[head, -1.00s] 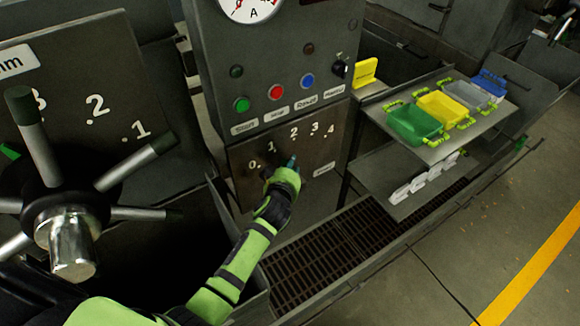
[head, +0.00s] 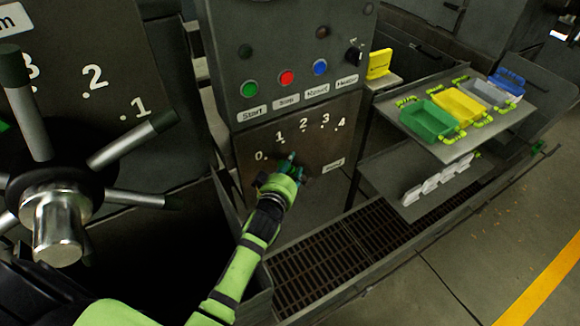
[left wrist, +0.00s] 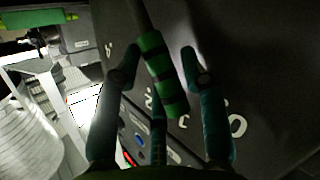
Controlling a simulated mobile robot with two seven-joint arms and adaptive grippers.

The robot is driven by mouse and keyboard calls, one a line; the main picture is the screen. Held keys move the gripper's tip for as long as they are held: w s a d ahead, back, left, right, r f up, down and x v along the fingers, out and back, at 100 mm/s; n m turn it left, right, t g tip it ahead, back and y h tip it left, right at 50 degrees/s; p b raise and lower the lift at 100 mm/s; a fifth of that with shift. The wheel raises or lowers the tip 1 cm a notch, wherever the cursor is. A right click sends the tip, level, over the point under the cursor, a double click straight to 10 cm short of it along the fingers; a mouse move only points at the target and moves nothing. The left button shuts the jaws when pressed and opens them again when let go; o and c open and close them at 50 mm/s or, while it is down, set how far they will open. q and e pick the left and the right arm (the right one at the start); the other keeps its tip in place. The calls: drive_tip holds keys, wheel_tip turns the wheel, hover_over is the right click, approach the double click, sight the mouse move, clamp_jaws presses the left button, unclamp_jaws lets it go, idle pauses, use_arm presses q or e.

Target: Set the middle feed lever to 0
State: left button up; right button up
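The feed plate (head: 325,142), marked 0 to 4, is on the front of the grey cabinet, below its buttons. My left gripper (head: 290,158) is in front of this plate in the head view and hides most of the lever there. In the left wrist view, the lever's grip (left wrist: 163,72), banded green and black, lies between the spread teal fingers of my left gripper (left wrist: 160,62). A gap shows between the grip and the right-hand finger. The grip's end lies between the 2 and the 0; the exact mark is hidden. My right gripper is not in view.
A large spoked handwheel (head: 55,200) stands at the left, near my arm. Start, stop and other buttons (head: 287,78) sit above the plate. A shelf (head: 430,148) with coloured bins is at the right. A floor grate (head: 320,262) lies below.

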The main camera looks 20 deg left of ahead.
use_arm(q)
drive_tip(key=shift+s, duration=0.1)
drive_tip(key=v, duration=0.7)
drive_tip(key=shift+s+r, duration=0.1)
drive_tip(key=shift+s, duration=0.05)
